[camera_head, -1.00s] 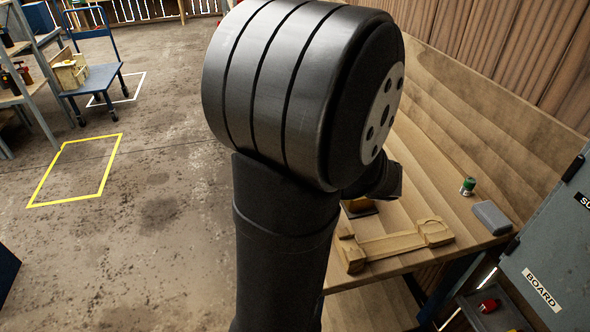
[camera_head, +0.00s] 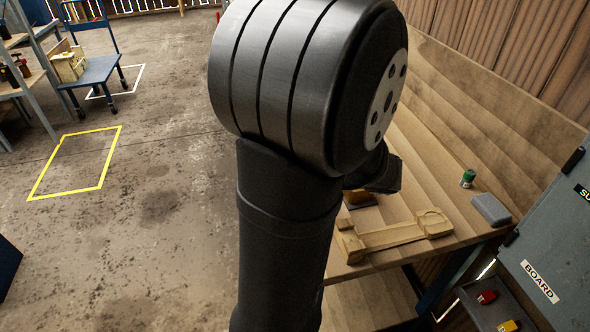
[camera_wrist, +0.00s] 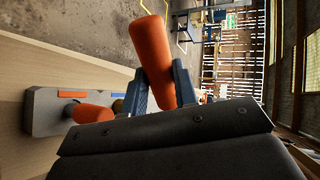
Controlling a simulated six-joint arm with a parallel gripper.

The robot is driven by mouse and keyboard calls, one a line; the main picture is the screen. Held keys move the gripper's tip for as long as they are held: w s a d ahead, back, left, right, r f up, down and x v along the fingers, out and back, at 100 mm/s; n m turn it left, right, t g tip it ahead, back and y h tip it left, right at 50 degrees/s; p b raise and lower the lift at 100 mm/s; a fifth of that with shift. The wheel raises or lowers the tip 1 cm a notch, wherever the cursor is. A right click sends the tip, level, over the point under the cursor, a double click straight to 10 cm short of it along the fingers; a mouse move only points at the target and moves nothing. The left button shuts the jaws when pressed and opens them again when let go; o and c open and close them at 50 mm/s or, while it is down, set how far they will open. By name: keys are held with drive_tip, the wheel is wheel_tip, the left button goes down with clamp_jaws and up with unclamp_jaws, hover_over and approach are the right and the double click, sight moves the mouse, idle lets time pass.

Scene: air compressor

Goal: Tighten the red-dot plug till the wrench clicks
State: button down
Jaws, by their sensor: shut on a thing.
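My gripper (camera_wrist: 163,88) shows in the wrist view, with its two blue-grey fingers closed on a thick orange handle (camera_wrist: 155,50). The handle sticks out past the fingers; the rest of that tool is hidden, so I cannot tell whether it is the wrench. A second orange handle (camera_wrist: 92,113) is beside a grey holder (camera_wrist: 42,110) with an orange and a blue label, left of my gripper. In the head view my arm hides the gripper. I cannot make out the red-dot plug or the compressor in either view.
In the head view a wooden bench (camera_head: 445,200) at right bears a pale wooden cradle (camera_head: 395,236), a green can (camera_head: 468,178) and a grey block (camera_head: 492,209). A grey panel marked BOARD (camera_head: 555,240) stands at its right. A blue cart (camera_head: 98,72) is far left; open floor lies between.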

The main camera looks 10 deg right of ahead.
drive_tip(key=shift+f, duration=0.75)
idle(0.5)
drive_tip(key=shift+w, duration=0.1)
drive_tip(key=w+a+m+t+h, duration=0.2)
drive_tip(key=w+a+m+h, duration=0.2)
drive_tip(key=w, duration=0.6)
drive_tip(key=w+a+m+t+h, duration=0.2)
drive_tip(key=w+a+m+h, duration=0.3)
drive_tip(key=w, duration=0.4)
drive_tip(key=shift+w+a, duration=0.25)
drive_tip(key=shift+w, duration=0.1)
idle(3.1)
